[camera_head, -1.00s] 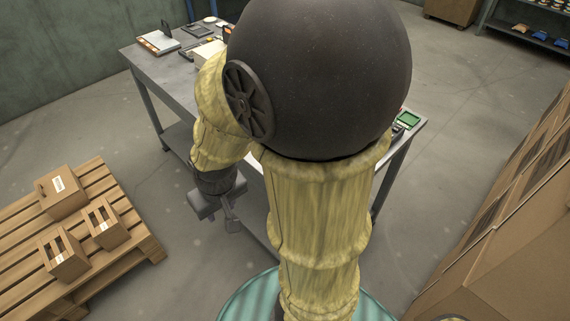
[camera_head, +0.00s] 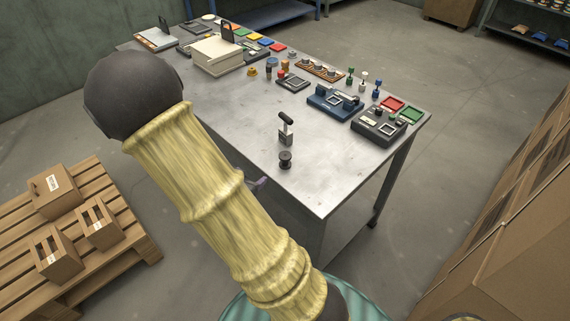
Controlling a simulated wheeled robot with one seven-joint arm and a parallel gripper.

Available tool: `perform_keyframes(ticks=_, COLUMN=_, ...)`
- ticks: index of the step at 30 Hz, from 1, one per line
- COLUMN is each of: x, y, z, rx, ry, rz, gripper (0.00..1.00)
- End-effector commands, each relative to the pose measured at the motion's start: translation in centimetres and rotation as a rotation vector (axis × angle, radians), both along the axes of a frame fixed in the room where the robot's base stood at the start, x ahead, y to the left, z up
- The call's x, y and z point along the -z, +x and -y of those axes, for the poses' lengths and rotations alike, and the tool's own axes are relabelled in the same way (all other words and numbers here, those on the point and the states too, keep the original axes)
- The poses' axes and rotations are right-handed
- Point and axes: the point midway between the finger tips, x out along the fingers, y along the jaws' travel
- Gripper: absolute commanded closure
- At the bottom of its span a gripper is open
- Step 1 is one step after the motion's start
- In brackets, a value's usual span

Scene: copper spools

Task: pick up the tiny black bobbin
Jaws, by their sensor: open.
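The small black bobbin (camera_head: 285,161) stands upright on the grey metal table (camera_head: 320,185), close to its near edge. It has a flanged top and base, and nothing touches it. My gripper (camera_head: 259,184) is mostly hidden behind my yellow arm. Only a small greyish finger part shows just off the table's near edge, left of and below the bobbin in the picture. The gripper is open and apart from the bobbin.
A black-handled tool on a grey block (camera_head: 286,130) stands just behind the bobbin. Blue (camera_head: 335,103) and dark (camera_head: 379,126) devices are at the right. Coloured spools and a cream box (camera_head: 217,56) are farther back. The table's front right is clear.

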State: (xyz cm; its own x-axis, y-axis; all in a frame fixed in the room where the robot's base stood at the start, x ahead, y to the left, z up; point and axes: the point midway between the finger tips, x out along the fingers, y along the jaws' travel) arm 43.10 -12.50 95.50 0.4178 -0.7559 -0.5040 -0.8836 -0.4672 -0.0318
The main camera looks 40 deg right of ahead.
Motion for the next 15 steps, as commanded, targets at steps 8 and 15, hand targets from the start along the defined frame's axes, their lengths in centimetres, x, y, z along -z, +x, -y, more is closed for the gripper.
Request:
perform_keyframes(ticks=8, x=-0.7, y=-1.4, z=1.8, rx=0.101, ry=-0.139, rz=0.034, gripper=0.37)
perform_keyframes(ticks=15, x=-0.6, y=-1.3, z=1.9, rx=0.100, ry=-0.136, rz=0.033, gripper=0.37)
